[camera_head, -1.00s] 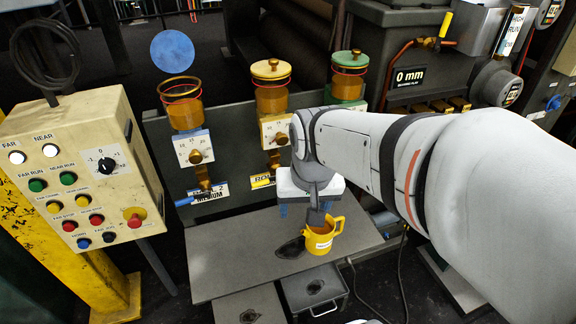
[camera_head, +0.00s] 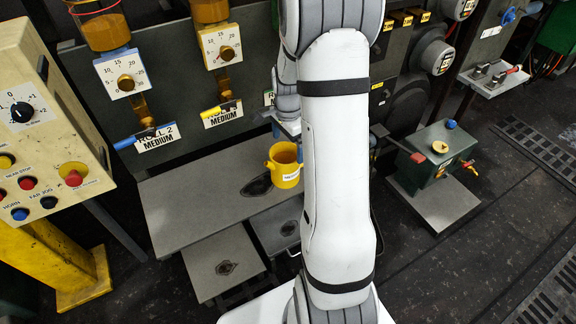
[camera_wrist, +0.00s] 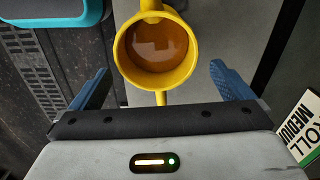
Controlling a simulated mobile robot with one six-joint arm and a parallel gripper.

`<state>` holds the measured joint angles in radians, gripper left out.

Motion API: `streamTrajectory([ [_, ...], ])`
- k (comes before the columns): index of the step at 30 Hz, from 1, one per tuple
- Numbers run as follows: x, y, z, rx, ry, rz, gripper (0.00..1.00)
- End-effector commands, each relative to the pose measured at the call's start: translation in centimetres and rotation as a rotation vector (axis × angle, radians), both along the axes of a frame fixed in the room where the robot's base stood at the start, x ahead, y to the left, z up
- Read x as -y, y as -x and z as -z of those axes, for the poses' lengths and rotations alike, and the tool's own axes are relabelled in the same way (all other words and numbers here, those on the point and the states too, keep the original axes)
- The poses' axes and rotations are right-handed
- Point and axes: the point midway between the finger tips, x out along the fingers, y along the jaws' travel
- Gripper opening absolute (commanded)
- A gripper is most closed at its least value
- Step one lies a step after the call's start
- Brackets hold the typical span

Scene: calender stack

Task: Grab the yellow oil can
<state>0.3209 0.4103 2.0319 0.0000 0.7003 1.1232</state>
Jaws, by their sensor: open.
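The yellow oil can (camera_head: 284,166) stands upright on the grey bench, beside a dark stain. A white label shows on its side. In the wrist view the can (camera_wrist: 121,62) is seen from above, with brown liquid inside. My gripper (camera_wrist: 158,68) is open. One blue finger is on each side of the can's lower part in the picture, with gaps visible on both sides. I cannot tell whether the fingers are level with the can. In the head view my arm hides most of the gripper.
The grey bench (camera_head: 185,205) has clear room left of the can. Roll 2 and neighbouring oilers with dials (camera_head: 123,75) hang on the panel behind. A control box (camera_head: 40,120) stands at left, a green unit (camera_head: 436,150) at right. Lower steps (camera_head: 222,262) sit in front.

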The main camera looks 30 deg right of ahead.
Motion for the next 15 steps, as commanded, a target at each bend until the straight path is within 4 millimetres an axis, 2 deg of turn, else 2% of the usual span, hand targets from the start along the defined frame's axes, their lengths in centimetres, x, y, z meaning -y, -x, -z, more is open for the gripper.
streamTrajectory([
  [9, -0.2, 0.5, 4.5, -0.003, -0.001, -0.002, 1.00],
  [15, -0.2, 0.4, 6.0, 0.000, 0.000, -0.002, 1.00],
])
